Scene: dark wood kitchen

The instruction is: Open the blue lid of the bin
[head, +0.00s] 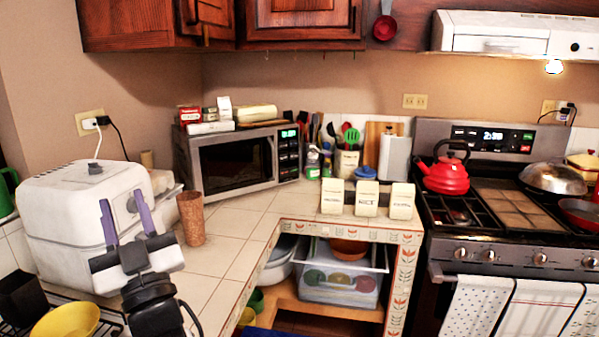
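A small patch of a blue surface (262,332) shows at the bottom edge of the head view, below the counter corner. It may be the bin's blue lid, but most of it is out of view and I cannot tell whether it is shut. My gripper (122,199) is at the left, pointing upward in the picture, in front of the white appliance. Its two purple fingers are apart with nothing seen between them. It is up and to the left of the blue patch, well apart from it.
The tiled counter (225,259) turns a corner around an open shelf with a clear container (340,288). A brown cup (192,218) stands right of my gripper, beside the white appliance (65,215). A yellow bowl (66,321) is lower left. The stove (490,255) is at right.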

